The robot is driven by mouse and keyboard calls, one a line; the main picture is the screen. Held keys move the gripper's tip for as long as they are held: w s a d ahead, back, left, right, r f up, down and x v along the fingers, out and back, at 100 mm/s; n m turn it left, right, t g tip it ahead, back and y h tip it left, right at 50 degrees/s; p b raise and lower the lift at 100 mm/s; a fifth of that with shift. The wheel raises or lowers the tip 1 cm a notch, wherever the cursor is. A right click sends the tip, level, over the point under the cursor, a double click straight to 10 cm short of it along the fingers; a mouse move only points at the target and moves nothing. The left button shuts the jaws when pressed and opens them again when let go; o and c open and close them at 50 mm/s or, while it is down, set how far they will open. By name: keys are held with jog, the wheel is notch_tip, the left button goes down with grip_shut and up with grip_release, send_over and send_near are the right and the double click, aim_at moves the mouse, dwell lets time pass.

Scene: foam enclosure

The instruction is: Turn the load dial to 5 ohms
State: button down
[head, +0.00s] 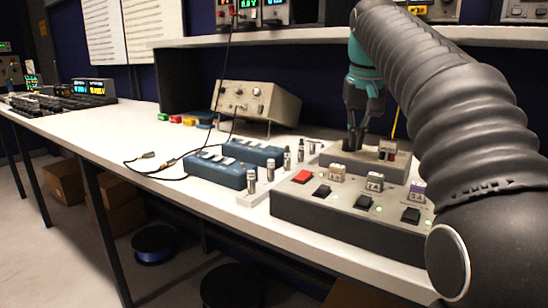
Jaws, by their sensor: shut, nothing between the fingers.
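My gripper (356,146) points down at the top of a small grey-beige box (368,168) at the right of the bench. Its fingers look close together and hold nothing. The black fingertips are at a dark part on the box top, and the dial itself cannot be told apart from them. No dial scale or ohm marking can be read. I cannot tell whether the fingers touch the dial. A small labelled block with red and dark parts (388,149) sits on the box to the right of the fingers.
A grey switch panel (330,222) with a red switch and several black rockers stands in front. Blue boxes (216,170) and upright metal cylinders (251,182) are to the left. A beige instrument (257,105) stands behind. Dark leads cross the white bench (130,135), and a shelf hangs above.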

jog(key=shift+a+p, duration=0.4)
jog(key=shift+p, duration=0.15)
jog(key=shift+w+a, duration=0.2)
jog(key=shift+a, duration=0.3)
jog(key=shift+s, duration=0.15)
dwell(0.4)
jog(key=shift+s+a, duration=0.15)
jog(key=shift+s, duration=0.05)
jog(key=shift+w+v, duration=0.25)
jog(key=shift+v, duration=0.7)
jog(key=shift+w+v, duration=0.2)
jog(key=shift+v, duration=0.8)
jog(key=shift+w+v, duration=0.25)
jog(key=shift+v, duration=0.7)
jog(key=shift+r, duration=0.2)
